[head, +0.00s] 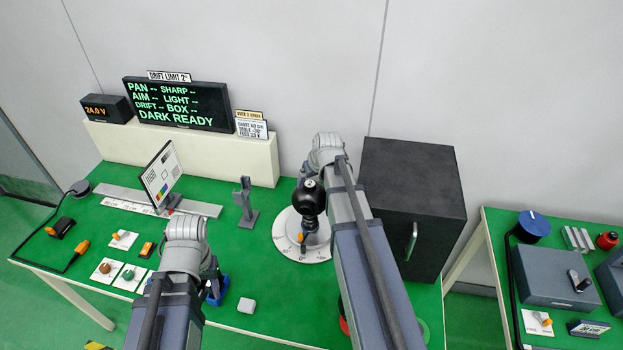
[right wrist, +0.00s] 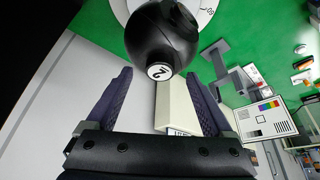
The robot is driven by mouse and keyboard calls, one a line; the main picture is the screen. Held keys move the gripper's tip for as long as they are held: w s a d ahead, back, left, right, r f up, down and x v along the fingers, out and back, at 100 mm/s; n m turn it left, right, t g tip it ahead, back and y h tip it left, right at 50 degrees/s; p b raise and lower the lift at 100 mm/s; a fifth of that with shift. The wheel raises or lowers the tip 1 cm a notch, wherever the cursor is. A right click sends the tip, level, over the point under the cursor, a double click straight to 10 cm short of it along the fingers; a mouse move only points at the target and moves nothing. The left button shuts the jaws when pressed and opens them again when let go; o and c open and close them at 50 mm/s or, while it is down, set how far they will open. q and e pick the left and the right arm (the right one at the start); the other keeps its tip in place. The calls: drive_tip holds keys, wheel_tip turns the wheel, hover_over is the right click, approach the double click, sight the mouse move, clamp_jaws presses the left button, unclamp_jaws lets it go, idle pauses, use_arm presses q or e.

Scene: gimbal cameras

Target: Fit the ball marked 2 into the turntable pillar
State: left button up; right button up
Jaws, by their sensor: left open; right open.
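The black ball marked 2 (head: 309,198) stands above the pale turntable disc (head: 285,245), its white number facing up. It also shows in the right wrist view (right wrist: 160,35). The disc's edge also shows there (right wrist: 207,12). The pillar under the ball is mostly hidden, so I cannot tell how the ball sits in it. My right gripper (right wrist: 160,76) is open, with one finger to each side of the ball's near edge and the ball mostly ahead of the fingertips. My left gripper (head: 212,277) is mostly hidden by its wrist, low over the table beside a blue holder (head: 219,291).
A dark cabinet (head: 412,190) stands close to the right of my right arm. A grey stand (head: 245,203) and a test chart (head: 161,175) are left of the turntable. A small white block (head: 246,305) lies in front. The display (head: 178,105) reads DARK READY.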

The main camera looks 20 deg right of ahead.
use_arm(q)
wheel_tip(320, 180, up, 5)
drive_tip(key=p, duration=0.4)
drive_tip(key=shift+r, duration=0.1)
use_arm(e)
drive_tip(key=v, duration=0.5)
drive_tip(key=shift+s+r, duration=0.2)
drive_tip(key=shift+r, duration=0.1)
use_arm(q)
wheel_tip(320, 180, down, 10)
drive_tip(key=b, duration=1)
use_arm(e)
drive_tip(key=s+a+f+n+g, duration=0.1)
drive_tip(key=s+a+f, duration=0.3)
drive_tip(key=s+a, duration=0.2)
drive_tip(key=s+a+f+n+g+h, duration=0.1)
drive_tip(key=s+a+f, duration=0.3)
drive_tip(key=a, duration=0.7)
drive_tip(key=s+a+f+n+g, duration=0.2)
drive_tip(key=s+a+f+g, duration=0.1)
drive_tip(key=s+a, duration=0.6)
drive_tip(key=shift+f, duration=0.5)
drive_tip(key=shift+s, duration=0.15)
drive_tip(key=shift+c, duration=0.2)
